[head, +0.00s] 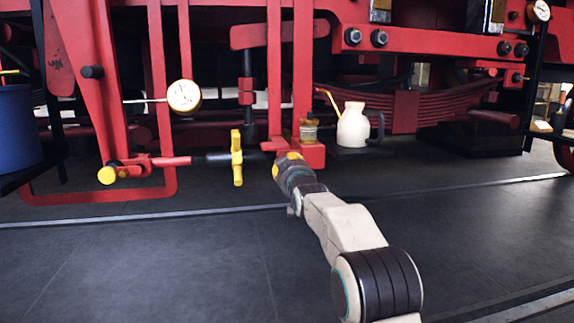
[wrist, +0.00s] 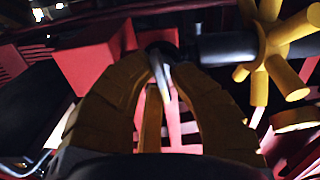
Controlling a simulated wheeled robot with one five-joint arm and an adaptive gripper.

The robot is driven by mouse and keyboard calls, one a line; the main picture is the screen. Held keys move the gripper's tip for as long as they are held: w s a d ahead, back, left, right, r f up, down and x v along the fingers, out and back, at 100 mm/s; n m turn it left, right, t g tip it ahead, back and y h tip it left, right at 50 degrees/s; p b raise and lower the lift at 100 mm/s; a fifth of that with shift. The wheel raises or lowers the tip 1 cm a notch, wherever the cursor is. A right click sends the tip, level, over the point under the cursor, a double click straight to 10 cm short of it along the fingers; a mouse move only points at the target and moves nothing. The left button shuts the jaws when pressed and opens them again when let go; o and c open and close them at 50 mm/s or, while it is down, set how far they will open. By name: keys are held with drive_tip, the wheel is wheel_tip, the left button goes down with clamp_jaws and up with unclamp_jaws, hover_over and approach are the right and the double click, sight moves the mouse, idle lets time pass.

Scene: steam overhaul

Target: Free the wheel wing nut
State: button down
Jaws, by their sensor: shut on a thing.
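My gripper (head: 287,163) reaches up to the red bracket (head: 312,155) in the head view. The yellow spoked wheel (head: 237,157) sits on a dark horizontal shaft (head: 212,158) left of my gripper. In the wrist view the wheel (wrist: 278,50) is to the right of the fingers, apart from them.
A cream oil can (head: 353,125) stands on a dark ledge right of the bracket. A blue drum (head: 18,125) stands at the left edge. Red frame beams surround the shaft. The dark floor (head: 140,265) in front is clear.

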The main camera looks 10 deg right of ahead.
drive_tip(key=n, duration=0.5)
drive_tip(key=shift+r+p, duration=0.25)
drive_tip(key=shift+p, duration=0.1)
drive_tip(key=n, duration=0.6)
drive_tip(key=shift+a, duration=0.15)
drive_tip(key=n, duration=0.4)
drive_tip(key=shift+a+p, duration=0.1)
drive_tip(key=shift+p, duration=0.25)
drive_tip(key=shift+a+n, duration=0.1)
drive_tip(key=shift+n, duration=2.6)
drive_tip(key=c, duration=1.6)
unclamp_jaws()
drive_tip(key=o, duration=0.4)
drive_tip(key=shift+f, duration=0.3)
